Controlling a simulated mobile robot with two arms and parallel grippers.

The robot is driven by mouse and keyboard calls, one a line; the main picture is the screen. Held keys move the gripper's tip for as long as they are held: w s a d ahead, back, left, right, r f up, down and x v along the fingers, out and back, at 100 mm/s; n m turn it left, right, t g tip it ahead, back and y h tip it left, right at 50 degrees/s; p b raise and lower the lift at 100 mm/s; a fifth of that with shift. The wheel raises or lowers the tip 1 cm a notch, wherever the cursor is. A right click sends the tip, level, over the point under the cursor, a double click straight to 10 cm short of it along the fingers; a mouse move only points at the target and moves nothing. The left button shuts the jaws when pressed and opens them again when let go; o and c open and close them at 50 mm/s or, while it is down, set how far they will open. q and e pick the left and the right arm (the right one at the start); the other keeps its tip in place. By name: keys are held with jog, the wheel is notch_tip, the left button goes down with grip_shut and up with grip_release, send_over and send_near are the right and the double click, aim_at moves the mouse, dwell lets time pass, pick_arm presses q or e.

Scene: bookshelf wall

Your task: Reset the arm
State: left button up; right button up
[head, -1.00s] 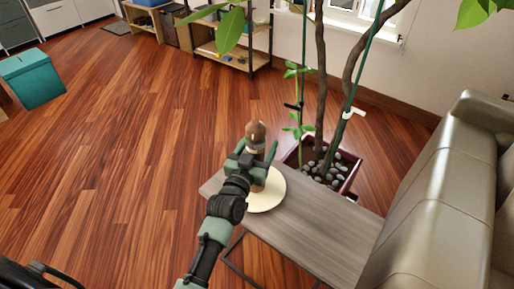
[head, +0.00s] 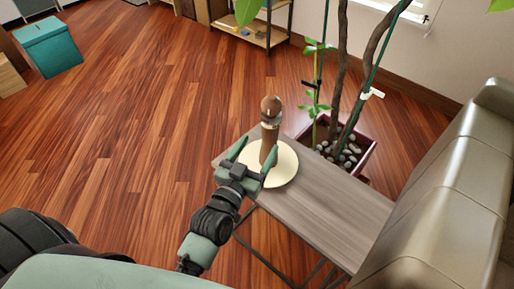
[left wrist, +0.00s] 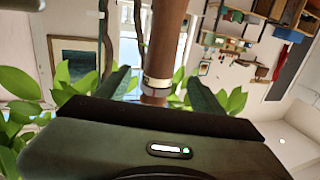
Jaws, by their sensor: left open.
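My left gripper (head: 253,160) is open in the head view, with its two green fingers apart. It is just in front of a brown wooden grinder-like object (head: 269,143) with a round top. That object stands upright on a pale round plate (head: 284,168) on the grey wooden side table (head: 325,203). In the left wrist view the brown object (left wrist: 166,40) shows beyond the gripper, between its fingers (left wrist: 163,88). I cannot tell from that view whether a finger touches it. My right gripper is not in view.
A grey sofa (head: 450,190) borders the table on the right. A potted plant with a dark red planter (head: 365,150) stands behind the table. A teal box (head: 48,46) is at far left, and a shelf (head: 262,30) is at the back. The wooden floor at left is clear.

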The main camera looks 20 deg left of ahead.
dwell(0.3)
pick_arm(q)
jog(key=s+d+f+m+g+h, duration=0.1)
jog(key=s+f+m+g, duration=0.1)
jog(key=s+f+g, duration=0.55)
jog(key=s+a+f+g+y, duration=0.1)
jog(key=s+a+f+g, duration=0.15)
jog(key=s, duration=0.55)
jog(key=s+a+f+g+y, duration=0.15)
jog(key=s+g, duration=0.25)
jog(key=s, duration=0.4)
notch_tip(320, 180, down, 25)
jog(key=s+g+p, duration=0.2)
jog(key=s+a+f+g+p, duration=0.1)
jog(key=s+a+f+p, duration=0.1)
jog(key=s+f, duration=1.1)
jog(key=s, duration=0.3)
jog(key=shift+s+a+f, duration=0.15)
jog(key=shift+a+f, duration=0.2)
